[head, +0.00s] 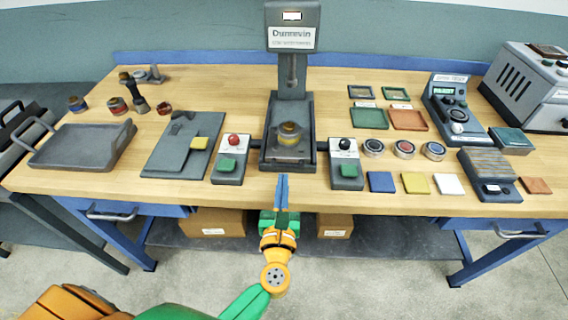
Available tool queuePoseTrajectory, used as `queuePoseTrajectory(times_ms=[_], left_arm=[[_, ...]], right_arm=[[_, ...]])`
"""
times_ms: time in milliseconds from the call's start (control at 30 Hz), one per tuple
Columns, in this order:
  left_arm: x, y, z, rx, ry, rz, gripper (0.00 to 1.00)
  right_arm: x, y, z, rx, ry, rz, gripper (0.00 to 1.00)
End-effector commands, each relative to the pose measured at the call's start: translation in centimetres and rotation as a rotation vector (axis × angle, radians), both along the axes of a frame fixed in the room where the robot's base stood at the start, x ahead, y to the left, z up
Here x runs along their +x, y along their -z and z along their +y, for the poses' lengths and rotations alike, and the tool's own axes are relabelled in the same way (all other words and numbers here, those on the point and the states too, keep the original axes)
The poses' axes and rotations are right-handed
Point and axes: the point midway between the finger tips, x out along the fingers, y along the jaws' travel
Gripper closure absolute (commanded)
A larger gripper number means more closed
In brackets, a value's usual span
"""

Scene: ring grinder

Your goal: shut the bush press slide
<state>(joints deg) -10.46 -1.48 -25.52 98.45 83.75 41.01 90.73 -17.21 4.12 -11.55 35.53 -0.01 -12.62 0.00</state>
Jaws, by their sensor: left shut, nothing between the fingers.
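The bush press (291,50) is a dark grey column machine labelled "Dunnevin" at the back middle of the workbench. Its ram hangs above a dark framed base. The slide (287,158) is a grey plate low in that base, toward the bench's front edge, with a round brass-coloured part (290,133) on it. How far out the slide stands is hard to tell. My left gripper (283,178) is shut and empty, its blue fingers pointing at the slide's front from just below it in the picture. Whether they touch is not clear. My right gripper is not in view.
Control boxes with a red knob (232,141) and a black knob (345,145) flank the press closely. A grey tray (85,147) and a flat dark plate (170,160) lie left. Coloured tiles, round gauges and a meter (455,110) fill the right side.

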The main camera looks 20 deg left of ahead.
Motion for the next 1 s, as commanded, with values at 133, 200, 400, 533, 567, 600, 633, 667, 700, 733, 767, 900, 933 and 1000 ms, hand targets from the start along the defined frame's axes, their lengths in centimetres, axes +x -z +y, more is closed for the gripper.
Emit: queuePoseTrajectory(times_ms=[133, 200, 400, 533, 567, 600, 633, 667, 700, 733, 767, 900, 933, 1000], left_arm=[[2.6, -0.3, 0.8, 0.002, -0.001, -0.001, 1.0], [3.4, -0.1, 1.0, 0.004, -0.001, -0.001, 1.0], [4.4, 0.0, 1.4, 0.004, -0.001, 0.0, 1.0], [4.4, 0.1, 1.4, 0.003, -0.001, 0.001, 1.0], [4.4, 0.1, 1.4, 0.003, -0.001, 0.001, 1.0], [4.4, 0.1, 1.4, 0.003, -0.001, 0.001, 1.0], [4.4, 0.1, 1.4, 0.003, -0.001, 0.001, 1.0], [4.4, 0.1, 1.4, 0.003, -0.001, 0.001, 1.0], [4.5, 0.1, 1.4, 0.003, -0.001, 0.0, 1.0], [4.8, 0.2, 1.4, 0.003, -0.002, 0.0, 1.0], [5.1, 0.3, 1.5, 0.003, -0.002, 0.0, 1.0], [8.1, 0.6, 2.4, 0.005, -0.004, -0.002, 1.0], [8.7, 0.5, 2.6, 0.003, -0.004, -0.002, 1.0], [9.9, 0.4, 2.9, 0.001, -0.003, -0.003, 1.0]], right_arm=[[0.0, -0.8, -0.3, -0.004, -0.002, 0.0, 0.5], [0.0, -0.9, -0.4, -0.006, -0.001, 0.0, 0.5], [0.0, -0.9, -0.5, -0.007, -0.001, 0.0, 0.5], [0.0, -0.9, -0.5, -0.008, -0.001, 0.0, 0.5], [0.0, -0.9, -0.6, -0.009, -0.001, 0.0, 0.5], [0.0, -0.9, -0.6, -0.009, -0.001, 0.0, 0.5], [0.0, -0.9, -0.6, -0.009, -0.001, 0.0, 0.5], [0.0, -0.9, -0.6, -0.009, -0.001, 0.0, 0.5], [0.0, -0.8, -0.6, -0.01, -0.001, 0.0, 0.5], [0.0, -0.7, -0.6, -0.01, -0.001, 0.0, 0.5], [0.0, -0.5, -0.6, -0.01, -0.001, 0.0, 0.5], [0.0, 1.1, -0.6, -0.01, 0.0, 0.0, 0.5], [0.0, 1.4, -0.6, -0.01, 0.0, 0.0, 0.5], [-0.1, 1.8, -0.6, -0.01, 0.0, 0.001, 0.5]])
